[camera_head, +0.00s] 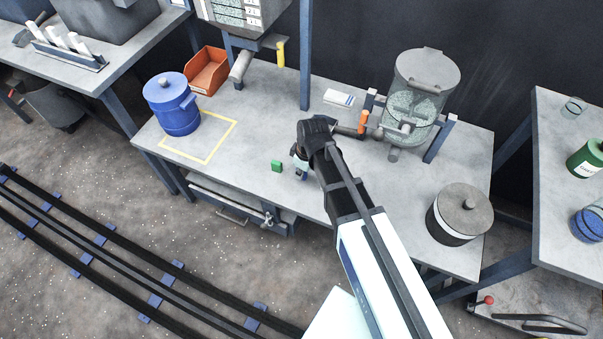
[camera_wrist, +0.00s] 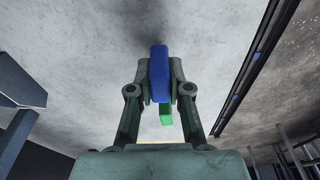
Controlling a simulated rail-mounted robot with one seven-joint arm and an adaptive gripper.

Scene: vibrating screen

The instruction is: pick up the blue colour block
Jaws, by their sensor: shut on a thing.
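The blue colour block (camera_wrist: 159,73) is between the two fingers of my gripper (camera_wrist: 160,80) in the wrist view, and the fingers are shut on it. In the head view my gripper (camera_head: 300,170) is low over the front part of the middle table, and my arm largely hides the block there. I cannot tell whether the block touches the table top. A green block (camera_head: 277,166) lies on the table just left of my gripper. It also shows in the wrist view (camera_wrist: 166,116), partly behind the blue block.
A blue lidded canister (camera_head: 172,105) stands by a yellow outlined square (camera_head: 213,151) at the left. An orange bin (camera_head: 207,72) is behind it. A clear hopper device (camera_head: 424,80) and a grey lidded pot (camera_head: 460,213) stand at the right. The table's front middle is mostly clear.

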